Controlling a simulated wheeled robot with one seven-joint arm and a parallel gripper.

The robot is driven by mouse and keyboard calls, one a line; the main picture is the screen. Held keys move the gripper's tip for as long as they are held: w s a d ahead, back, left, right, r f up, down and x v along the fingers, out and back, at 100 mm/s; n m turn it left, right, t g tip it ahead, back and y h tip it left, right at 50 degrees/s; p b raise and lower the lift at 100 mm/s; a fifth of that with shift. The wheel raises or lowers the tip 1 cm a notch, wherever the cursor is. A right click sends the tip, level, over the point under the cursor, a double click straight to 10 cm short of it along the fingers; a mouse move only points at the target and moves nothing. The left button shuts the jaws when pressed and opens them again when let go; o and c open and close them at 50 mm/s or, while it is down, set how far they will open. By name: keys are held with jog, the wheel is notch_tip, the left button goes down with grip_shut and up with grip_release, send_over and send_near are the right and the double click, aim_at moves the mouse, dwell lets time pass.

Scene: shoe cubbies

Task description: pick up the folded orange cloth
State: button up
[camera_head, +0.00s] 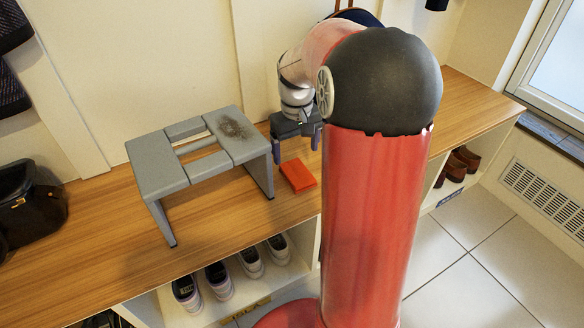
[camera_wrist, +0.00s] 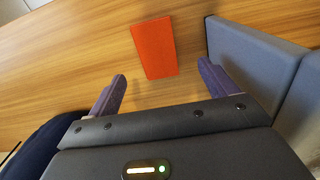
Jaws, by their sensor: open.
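The folded orange cloth (camera_head: 298,175) lies flat on the wooden bench top, just right of the grey step stool. In the wrist view the cloth (camera_wrist: 154,48) lies ahead of the fingertips, roughly between their lines and slightly tilted. My gripper (camera_head: 296,147) is above the bench, close behind the cloth in the head view. In the wrist view my gripper (camera_wrist: 162,78) has its two fingers spread wide with nothing between them. The fingers appear apart from the cloth.
A grey step stool (camera_head: 183,168) stands close left of the cloth; its side (camera_wrist: 255,62) is close to one finger in the wrist view. A black bag (camera_head: 30,200) sits at the far left. Shoes (camera_head: 217,280) fill cubbies below the wooden bench (camera_head: 95,240). A wall stands behind.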

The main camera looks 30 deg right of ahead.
aim_at(298, 171)
jog(key=shift+w+f, duration=0.15)
jog(key=shift+f, duration=0.3)
jog(key=f, duration=0.2)
jog(key=f+b, duration=0.1)
jog(key=f, duration=0.3)
jog(key=shift+d+f, duration=0.3)
jog(key=shift+f, duration=0.1)
jog(key=shift+c, duration=0.4)
jog(key=c, duration=1)
